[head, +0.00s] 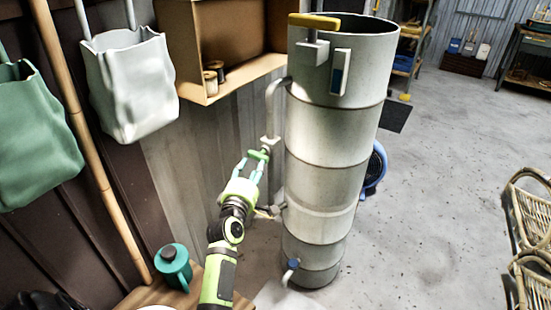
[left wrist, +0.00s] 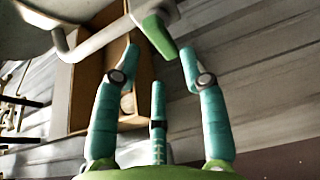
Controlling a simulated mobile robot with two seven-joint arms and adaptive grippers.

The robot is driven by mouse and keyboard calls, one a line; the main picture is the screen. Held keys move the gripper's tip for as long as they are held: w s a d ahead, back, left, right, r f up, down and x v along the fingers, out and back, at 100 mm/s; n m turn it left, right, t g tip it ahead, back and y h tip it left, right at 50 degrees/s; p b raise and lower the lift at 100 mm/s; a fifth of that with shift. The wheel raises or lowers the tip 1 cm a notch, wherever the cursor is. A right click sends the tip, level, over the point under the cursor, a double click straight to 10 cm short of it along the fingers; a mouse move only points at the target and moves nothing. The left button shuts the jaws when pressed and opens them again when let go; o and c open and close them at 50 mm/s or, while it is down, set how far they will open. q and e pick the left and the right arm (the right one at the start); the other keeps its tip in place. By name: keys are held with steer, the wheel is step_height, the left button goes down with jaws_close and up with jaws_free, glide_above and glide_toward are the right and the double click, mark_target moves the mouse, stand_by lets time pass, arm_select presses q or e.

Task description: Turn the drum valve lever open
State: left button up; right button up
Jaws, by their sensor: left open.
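The drum (head: 325,140) is a tall grey metal cylinder standing on the floor. A pipe (head: 271,100) bends from its upper left side down to a valve with a green lever (head: 258,155). In the left wrist view the green lever (left wrist: 160,38) hangs down at a slant from the pipe end, beyond and between my fingertips. My left gripper (head: 255,165) has teal fingers spread apart, just below the lever; its fingers also fill the left wrist view (left wrist: 160,55). I cannot tell whether a finger touches the lever. My right gripper is not in view.
A small blue-topped tap (head: 293,264) sits low on the drum. A wooden shelf (head: 235,85) with spools is on the wall behind the lever. A green watering can (head: 173,265) stands at lower left.

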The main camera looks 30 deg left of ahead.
mark_target(257, 157)
arm_select(q)
steer(key=shift+x, duration=3.5)
steer(key=shift+d, duration=0.1)
jaws_close()
